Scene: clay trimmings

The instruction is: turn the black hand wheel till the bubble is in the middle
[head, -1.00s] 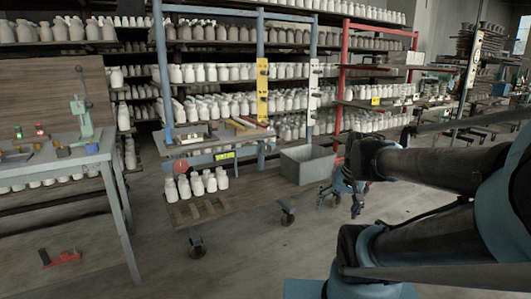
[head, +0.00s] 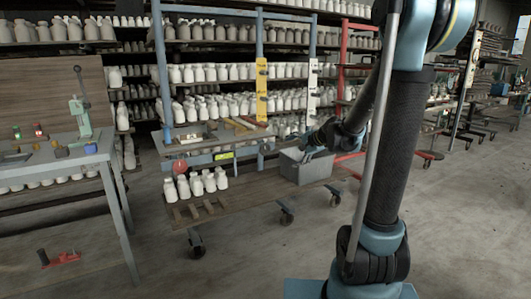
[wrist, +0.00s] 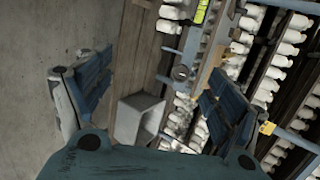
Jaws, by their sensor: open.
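My gripper (head: 309,153) is above and beside the grey bin on the trolley. In the wrist view its two blue fingers (wrist: 152,98) are wide apart with nothing between them touching. A small dark round part (wrist: 181,72) sits on the trolley's front rail in the wrist view, between the yellow-green label (wrist: 202,11) and the bin. It may be the black hand wheel, but it is too small to be sure. It lies ahead of the fingers, apart from them. I cannot make out a level or its bubble in either view.
The trolley's wooden deck (head: 245,197) carries white bottles (head: 203,182) and the grey bin (head: 306,168). A red disc (head: 180,167) hangs under its upper shelf. A workbench (head: 60,151) stands at left; bottle racks fill the back.

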